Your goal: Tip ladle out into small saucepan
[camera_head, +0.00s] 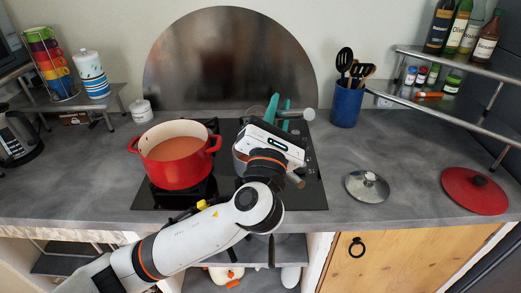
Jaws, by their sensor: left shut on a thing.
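My left arm reaches in from the lower left, and my left gripper (279,108) is over the stove with its teal fingers pointing away. It is shut on the ladle (309,114), of which a pale grey piece with a rounded end shows to the right of the fingers. The rest of the ladle and any contents are hidden. The small saucepan (238,159) is mostly hidden behind my gripper and wrist; a bit of its metal side shows at the left. My right gripper is not in view.
A red pot (174,176) of orange-brown soup stands on the hob (312,188), left of my gripper. A glass lid (367,187) and a red lid (474,191) lie on the right counter. A blue utensil holder (346,105) stands behind, near the metal backsplash (228,60).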

